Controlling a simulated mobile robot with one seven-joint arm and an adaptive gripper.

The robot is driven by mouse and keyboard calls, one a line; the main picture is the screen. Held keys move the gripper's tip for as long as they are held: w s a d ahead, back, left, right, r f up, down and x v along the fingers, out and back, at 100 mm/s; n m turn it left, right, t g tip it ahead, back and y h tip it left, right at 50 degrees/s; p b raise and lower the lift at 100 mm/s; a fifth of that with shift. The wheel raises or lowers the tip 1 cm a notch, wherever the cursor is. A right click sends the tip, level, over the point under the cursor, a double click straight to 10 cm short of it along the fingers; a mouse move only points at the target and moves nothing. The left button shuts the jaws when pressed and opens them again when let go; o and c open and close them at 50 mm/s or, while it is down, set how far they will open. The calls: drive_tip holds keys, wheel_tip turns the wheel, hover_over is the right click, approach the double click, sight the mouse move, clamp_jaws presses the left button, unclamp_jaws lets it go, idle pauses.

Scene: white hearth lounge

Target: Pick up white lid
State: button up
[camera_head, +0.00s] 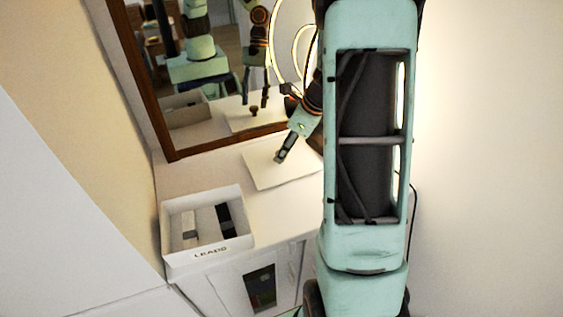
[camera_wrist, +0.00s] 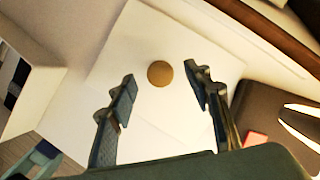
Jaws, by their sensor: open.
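The white lid (camera_head: 268,179) is a flat square panel lying on the white cabinet top, in front of the mirror. In the wrist view the lid (camera_wrist: 131,50) carries a round brown knob (camera_wrist: 160,74) on its upper face. My gripper (camera_head: 284,151) is over the lid in the head view, pointing down at it. In the wrist view my gripper (camera_wrist: 160,76) is open, with one finger on each side of the knob in the picture and nothing held. The knob is hidden in the direct head view but shows in the mirror, below the reflected fingers.
An open white box (camera_head: 207,253) with lettering and dark strips inside stands left of the lid on the cabinet top. A brown-framed mirror (camera_head: 168,140) leans behind. Cabinet top (camera_head: 262,222) is clear between box and lid. A dark surface shows at right in the wrist view.

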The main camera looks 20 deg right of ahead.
drive_tip(key=shift+x, duration=0.85)
drive_tip(key=shift+c, duration=0.5)
clamp_jaws()
drive_tip(key=shift+r, duration=0.1)
